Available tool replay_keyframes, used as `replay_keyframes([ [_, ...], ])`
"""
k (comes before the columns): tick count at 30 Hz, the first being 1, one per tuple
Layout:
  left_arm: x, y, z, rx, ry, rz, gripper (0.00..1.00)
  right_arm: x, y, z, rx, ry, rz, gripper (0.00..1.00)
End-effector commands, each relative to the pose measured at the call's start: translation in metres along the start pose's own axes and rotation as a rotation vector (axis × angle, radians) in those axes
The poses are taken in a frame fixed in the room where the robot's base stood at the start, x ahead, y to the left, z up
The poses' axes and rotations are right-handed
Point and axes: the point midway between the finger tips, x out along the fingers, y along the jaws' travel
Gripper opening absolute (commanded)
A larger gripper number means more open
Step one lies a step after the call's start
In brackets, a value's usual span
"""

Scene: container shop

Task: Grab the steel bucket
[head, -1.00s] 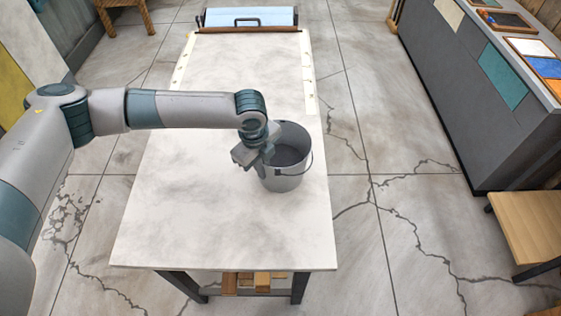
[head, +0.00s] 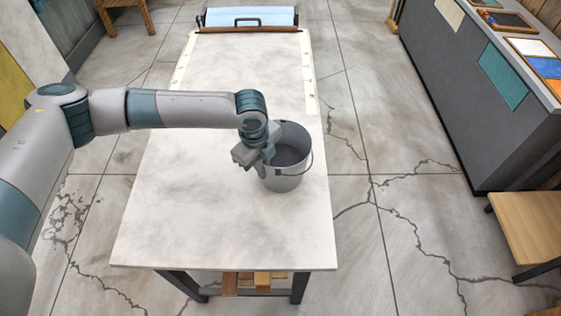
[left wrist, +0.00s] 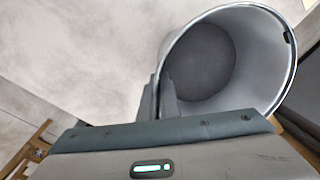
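The steel bucket (head: 284,172) stands upright on the pale table, its open top up and its wire handle hanging at the right side. My left gripper (head: 262,158) is at the bucket's left rim. In the left wrist view the bucket (left wrist: 262,62) fills the upper right, and I see into its dark bottom. The fingers (left wrist: 160,97) are close together, one outside the wall and one inside, with the rim between them. They look shut on the wall; the fingertips' contact is partly hidden. My right gripper is in neither view.
The table (head: 190,225) is bare around the bucket, with a roller and a blue-topped box (head: 250,17) at its far end. A grey counter (head: 450,90) stands to the right, with a wooden stool (head: 530,225) nearer. Cracked floor is open between.

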Motion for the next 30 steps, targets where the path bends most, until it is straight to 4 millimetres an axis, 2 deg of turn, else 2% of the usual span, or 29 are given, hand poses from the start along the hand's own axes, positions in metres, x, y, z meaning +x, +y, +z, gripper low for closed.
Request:
replay_keyframes([
  [11,-0.006,-0.002,0.000,0.000,0.000,-0.004,0.00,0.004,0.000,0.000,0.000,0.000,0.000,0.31],
  [19,-0.038,-0.006,0.001,0.000,-0.001,-0.006,0.00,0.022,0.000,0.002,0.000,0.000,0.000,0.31],
  [30,-0.079,-0.006,-0.069,0.006,0.002,-0.006,0.00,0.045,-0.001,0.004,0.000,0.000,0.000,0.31],
])
